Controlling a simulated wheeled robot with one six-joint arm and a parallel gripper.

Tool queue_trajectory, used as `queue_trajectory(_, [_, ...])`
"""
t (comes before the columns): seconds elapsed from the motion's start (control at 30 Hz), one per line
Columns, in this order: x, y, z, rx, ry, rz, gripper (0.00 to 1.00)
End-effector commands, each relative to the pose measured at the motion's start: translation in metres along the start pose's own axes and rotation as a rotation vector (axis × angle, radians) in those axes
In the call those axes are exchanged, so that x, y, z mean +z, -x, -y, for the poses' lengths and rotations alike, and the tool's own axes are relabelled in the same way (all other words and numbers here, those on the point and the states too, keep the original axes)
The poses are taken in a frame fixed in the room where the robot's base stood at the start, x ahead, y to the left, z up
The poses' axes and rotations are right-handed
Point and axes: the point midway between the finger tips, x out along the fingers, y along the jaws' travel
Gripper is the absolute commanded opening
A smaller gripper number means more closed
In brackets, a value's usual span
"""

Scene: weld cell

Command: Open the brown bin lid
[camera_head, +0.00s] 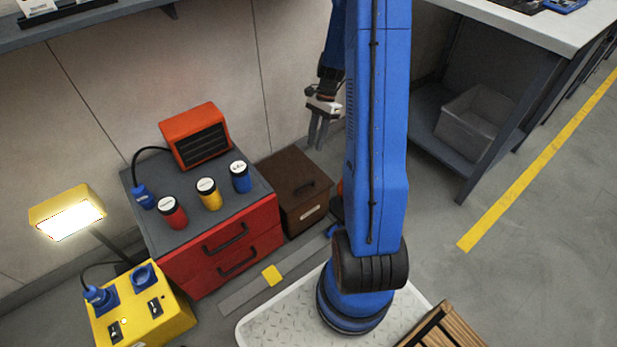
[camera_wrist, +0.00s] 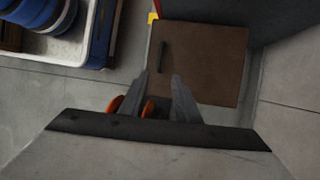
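The brown bin (camera_head: 306,217) stands on the floor to the right of the red drawer cabinet. Its brown lid (camera_head: 283,173) lies flat and closed, with a dark bar handle (camera_head: 304,188) near the front edge. My gripper (camera_head: 317,146) hangs above and to the right of the bin, fingers pointing down, apart from it. In the wrist view, the lid (camera_wrist: 212,65) is ahead, with the handle (camera_wrist: 163,53) near its left edge. My fingers (camera_wrist: 158,78) are spread with an empty gap, and the handle appears just beyond the tips.
The red drawer cabinet (camera_head: 205,262) carries an orange heater (camera_head: 196,136) and red, yellow and blue cans. A wall stands behind the bin. A workbench (camera_head: 540,25) with a grey crate (camera_head: 475,125) on its lower shelf is at right. A yellow box with a lamp is at lower left.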

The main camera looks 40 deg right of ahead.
Motion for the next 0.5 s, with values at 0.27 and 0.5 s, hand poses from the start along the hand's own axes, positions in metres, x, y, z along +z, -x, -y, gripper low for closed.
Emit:
queue_trajectory(0.27, [0.0, -0.05, -0.001, 0.003, 0.0, 0.001, 0.29])
queue_trajectory(0.5, [0.001, -0.093, -0.001, 0.004, 0.0, 0.001, 0.29])
